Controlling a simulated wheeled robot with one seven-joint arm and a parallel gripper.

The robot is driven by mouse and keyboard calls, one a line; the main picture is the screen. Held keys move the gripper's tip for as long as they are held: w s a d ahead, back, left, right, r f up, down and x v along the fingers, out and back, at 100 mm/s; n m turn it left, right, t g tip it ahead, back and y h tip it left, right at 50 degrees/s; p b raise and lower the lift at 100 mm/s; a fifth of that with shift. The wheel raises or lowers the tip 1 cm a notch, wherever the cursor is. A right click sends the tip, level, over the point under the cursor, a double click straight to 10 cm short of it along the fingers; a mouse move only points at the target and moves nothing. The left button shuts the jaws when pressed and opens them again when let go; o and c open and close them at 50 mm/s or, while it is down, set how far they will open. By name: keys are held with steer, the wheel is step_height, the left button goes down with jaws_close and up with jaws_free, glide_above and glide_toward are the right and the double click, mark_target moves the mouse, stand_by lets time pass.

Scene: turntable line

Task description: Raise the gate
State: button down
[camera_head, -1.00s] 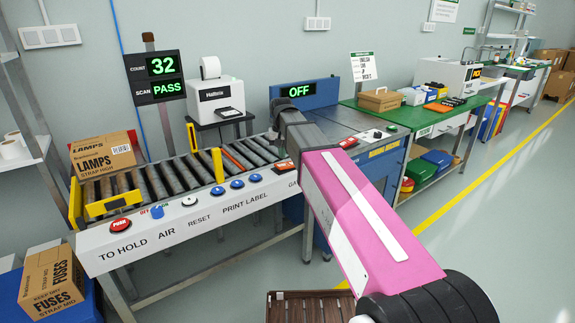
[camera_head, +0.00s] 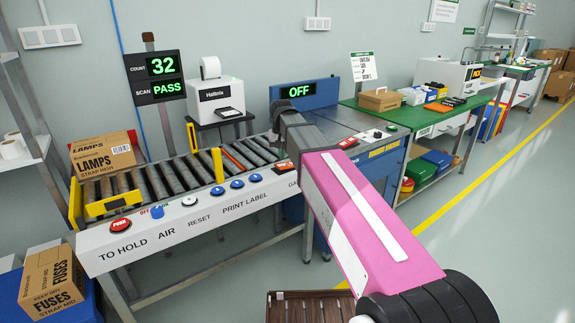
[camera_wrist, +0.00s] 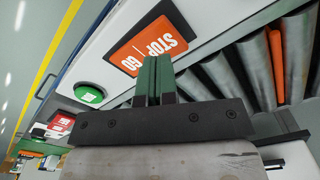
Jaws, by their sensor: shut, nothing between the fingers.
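The label "GA", cut off by my arm, shows on the white console front in the head view. Above it is an orange-red switch (camera_head: 284,167); the wrist view shows it as an orange STOP/GO plate (camera_wrist: 152,45). My gripper (camera_wrist: 153,66) is shut and empty, its green fingers over the plate's edge. I cannot tell whether they touch it. In the head view my gripper's dark end is above the right end of the rollers, its fingertips hard to make out.
The roller conveyor (camera_head: 160,180) carries a LAMPS box (camera_head: 103,153) at its left end. The console has a red button (camera_head: 121,226) and several blue buttons. A blue machine (camera_head: 318,95) reads OFF. The wrist view shows a green button (camera_wrist: 90,93) beside the plate.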

mark_target(282, 165)
steer(key=shift+f, duration=1.65)
stand_by(0.9)
steer(key=shift+r, duration=3.5)
steer(key=shift+s, duration=0.1)
